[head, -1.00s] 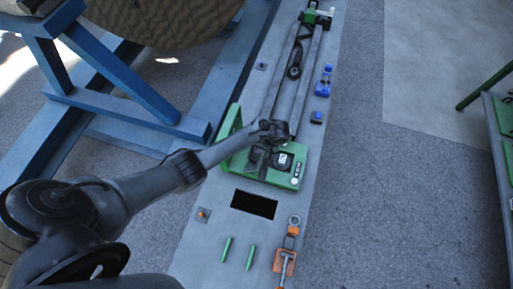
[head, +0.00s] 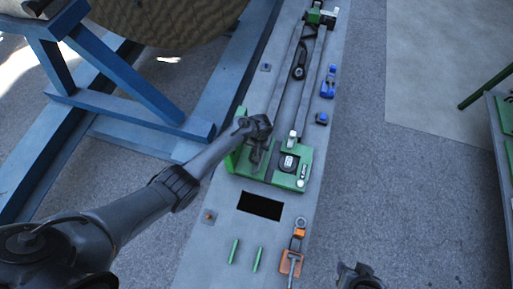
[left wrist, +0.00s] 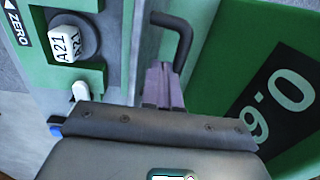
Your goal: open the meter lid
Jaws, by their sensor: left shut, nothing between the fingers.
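My left gripper (head: 257,160) is over the meter's left part, beside this panel. In the left wrist view the shut, empty fingers (left wrist: 160,87) are near a dark bent handle (left wrist: 178,35). A green face with large pale digits (left wrist: 285,95) fills the right. The dial carries a white block marked A21 (left wrist: 66,43). I cannot tell whether the fingers touch the handle.
A dark rectangular opening (head: 260,205) is in front of the meter. Green pins (head: 257,259) and an orange clamp (head: 291,262) lie nearer. Blue parts (head: 328,82) sit along the right edge. A blue frame (head: 140,90) and wooden reel stand left.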

